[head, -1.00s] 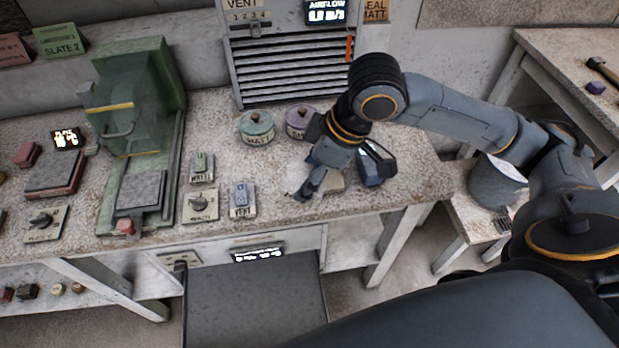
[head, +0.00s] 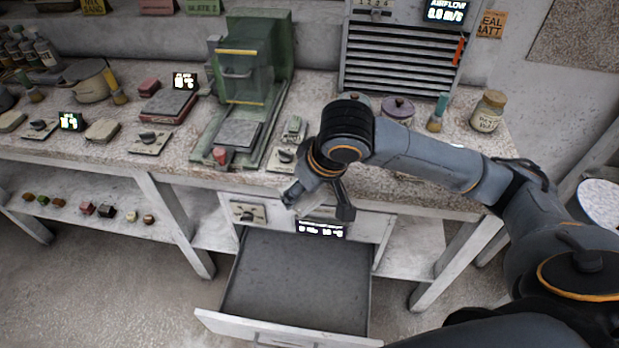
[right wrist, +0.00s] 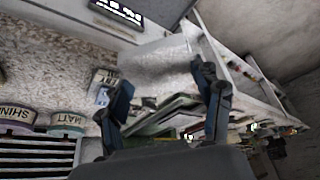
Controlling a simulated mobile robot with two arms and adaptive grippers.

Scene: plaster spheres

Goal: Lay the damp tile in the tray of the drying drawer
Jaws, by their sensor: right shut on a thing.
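The drying drawer stands open below the worktop, and its wide dark grey tray (head: 300,275) looks empty in the head view. My right gripper (head: 318,206) is at the bench's front edge, above the back of the tray, pointing down. It is shut on a pale, flat thing, apparently the damp tile (right wrist: 162,60), which shows between the fingers in the right wrist view. In the head view the fingers and wrist hide most of the tile. My left gripper is not in view.
A lit display (head: 320,229) and a knob panel (head: 248,212) sit on the bench front, just behind the drawer. A green press (head: 250,65) stands on the bench to the left. Lidded jars (head: 398,108) stand behind my right arm. The space above the tray is clear.

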